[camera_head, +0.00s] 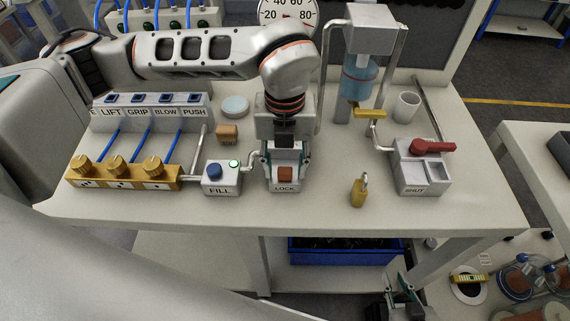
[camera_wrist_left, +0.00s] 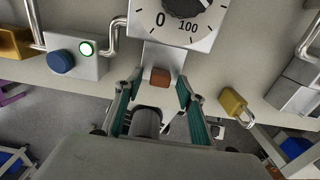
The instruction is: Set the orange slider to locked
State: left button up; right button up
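The orange slider (camera_head: 285,174) is a small orange-brown block on the face of a pale box labelled LOCK (camera_head: 284,188). It shows just above that label. In the left wrist view the slider (camera_wrist_left: 160,78) lies ahead of and between the fingers. My left gripper (camera_head: 285,165) points down over the LOCK box. Its fingers are spread, one on each side of the box and slider, with nothing clamped; contact cannot be told. It also shows in the left wrist view (camera_wrist_left: 158,98). My right gripper (camera_head: 400,287) is low, below the bench's front edge, fingers apart and empty.
Left of the LOCK box stands the FILL box (camera_head: 221,187) with a blue button and lit green ring. A brass padlock (camera_head: 358,192) and the SHUT box (camera_head: 420,184) with a red handle (camera_head: 433,147) stand right. A dial (camera_wrist_left: 178,18) sits behind the slider.

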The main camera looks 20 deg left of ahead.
aim_at(286, 152)
pick_arm(q)
jog(key=shift+f, duration=0.2)
grip_shut()
jog(key=shift+w+a+b, duration=0.2)
jog(key=shift+w+b, duration=0.05)
jog(key=shift+w, duration=0.45)
jog(key=shift+w+a+b, duration=0.2)
jog(key=shift+w+b, duration=0.05)
jog(key=shift+w, duration=0.4)
grip_release()
jog(key=shift+r, duration=0.15)
